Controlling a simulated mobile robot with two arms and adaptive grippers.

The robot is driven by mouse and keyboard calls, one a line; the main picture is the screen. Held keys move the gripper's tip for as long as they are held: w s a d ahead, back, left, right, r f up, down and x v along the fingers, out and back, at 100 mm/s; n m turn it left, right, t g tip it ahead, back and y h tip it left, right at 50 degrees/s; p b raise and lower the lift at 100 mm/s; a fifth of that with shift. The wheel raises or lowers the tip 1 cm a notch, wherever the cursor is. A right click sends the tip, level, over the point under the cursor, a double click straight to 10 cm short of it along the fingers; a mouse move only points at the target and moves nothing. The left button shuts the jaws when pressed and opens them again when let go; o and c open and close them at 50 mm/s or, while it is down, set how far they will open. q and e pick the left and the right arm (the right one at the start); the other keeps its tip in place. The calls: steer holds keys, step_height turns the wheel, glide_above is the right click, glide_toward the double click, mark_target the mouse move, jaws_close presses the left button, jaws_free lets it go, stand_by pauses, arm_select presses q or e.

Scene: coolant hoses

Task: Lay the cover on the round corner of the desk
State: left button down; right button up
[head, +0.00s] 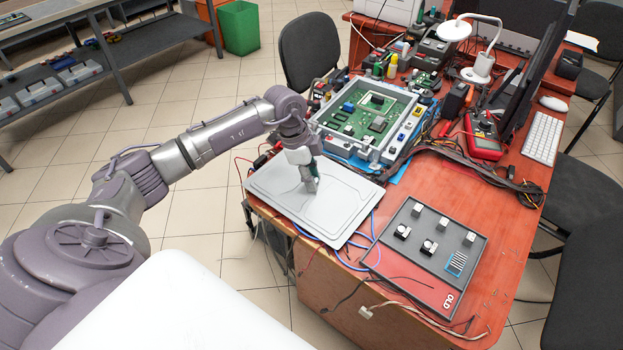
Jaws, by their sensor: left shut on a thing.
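The cover (346,198) is a flat light-grey panel with rounded corners and a raised rim. It is over the left corner of the red-brown desk (511,236), and its left part sticks out past the desk's edge. My left gripper (311,187) points down at the middle of the cover and is shut on it; the fingertips' grip is hard to see. I cannot tell whether the cover touches the desk or hangs just above it. The cover hides most of that corner. My right gripper is not in view.
An open grey case (400,146) with a green circuit board stands just behind the cover. A dark tray (408,258) marked OLD, with small parts, lies to the right. Blue and dark cables (374,232) run beside the cover. A keyboard (543,138) and a lamp (483,66) stand farther back.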

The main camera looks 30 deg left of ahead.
mark_target(299, 184)
arm_select(q)
steer(key=shift+f, duration=0.55)
steer(key=shift+f, duration=0.1)
steer(key=c, duration=0.9)
jaws_free()
steer(key=shift+a+r, duration=0.1)
steer(key=shift+r, duration=0.25)
steer(key=v, duration=1.1)
steer(key=shift+r, duration=0.25)
steer(key=shift+s, duration=0.1)
